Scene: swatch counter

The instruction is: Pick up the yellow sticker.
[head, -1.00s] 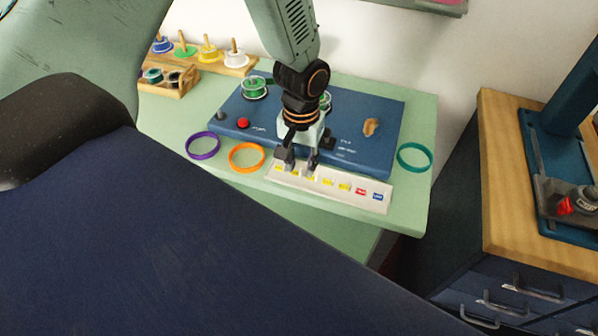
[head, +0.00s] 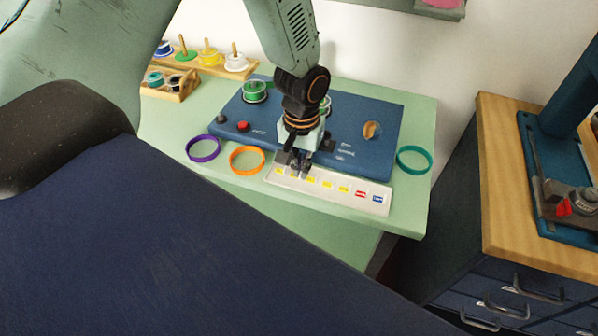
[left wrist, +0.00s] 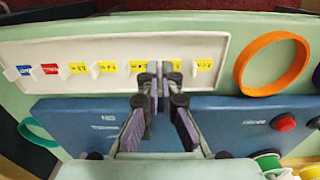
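A white strip (head: 345,205) lies along the front of the blue console and carries a row of several yellow stickers, then a red and a blue one. My left gripper (head: 301,169) is over the left part of the strip. In the left wrist view, its fingertips (left wrist: 160,78) are drawn close together at the strip, beside a yellow sticker (left wrist: 174,66). They appear to pinch this sticker's small raised tab, which they hide. The sticker is still level with the row. Another yellow sticker (left wrist: 138,67) is just left of the fingers. My right gripper is not in view.
The blue console (head: 370,155) stands right behind the strip, with a red button (head: 242,127) and green spools. A purple ring (head: 203,148), an orange ring (head: 247,160) and a teal ring (head: 414,159) lie on the green counter.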

